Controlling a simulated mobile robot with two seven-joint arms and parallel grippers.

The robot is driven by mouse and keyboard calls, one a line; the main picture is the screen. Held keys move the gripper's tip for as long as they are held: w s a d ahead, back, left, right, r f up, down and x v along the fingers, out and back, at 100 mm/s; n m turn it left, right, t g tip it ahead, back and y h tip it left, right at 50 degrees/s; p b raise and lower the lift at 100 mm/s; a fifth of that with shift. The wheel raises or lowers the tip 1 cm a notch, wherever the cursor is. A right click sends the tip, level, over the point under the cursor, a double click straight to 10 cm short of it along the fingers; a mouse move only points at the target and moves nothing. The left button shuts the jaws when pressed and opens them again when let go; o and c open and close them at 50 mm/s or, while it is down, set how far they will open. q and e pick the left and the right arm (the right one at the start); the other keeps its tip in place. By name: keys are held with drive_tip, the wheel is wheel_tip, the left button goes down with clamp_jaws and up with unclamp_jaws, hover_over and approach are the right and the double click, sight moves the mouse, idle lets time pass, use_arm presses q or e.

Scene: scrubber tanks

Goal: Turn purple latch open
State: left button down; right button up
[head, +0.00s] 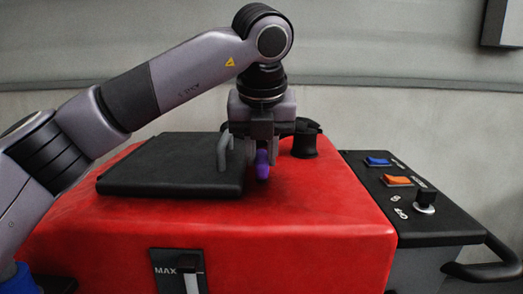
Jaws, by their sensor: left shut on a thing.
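The purple latch (262,170) shows as a small purple piece at the right edge of the black lid (165,168), on top of the red tank (210,225). My left gripper (258,158) comes down from above and is shut on the purple latch. Its fingers hide most of the latch, so how far it is turned cannot be told. The black lid lies flat on the tank. My right gripper is not in view.
A black round fitting (305,142) stands just right of my left gripper. A black control panel (400,185) with a blue switch (378,161), an orange switch (398,181) and a knob (425,200) is at the right. A black handle (490,268) juts out front right. A grey wall is behind.

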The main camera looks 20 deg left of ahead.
sight(262, 162)
use_arm(q)
drive_tip(key=shift+f, duration=0.3)
drive_tip(key=c, duration=0.9)
unclamp_jaws()
drive_tip(key=shift+s, duration=0.1)
drive_tip(key=shift+c, duration=0.2)
drive_tip(key=shift+r, duration=0.1)
drive_tip(key=shift+s+d+r, duration=0.1)
drive_tip(key=shift+r, duration=0.5)
drive_tip(key=v, duration=0.6)
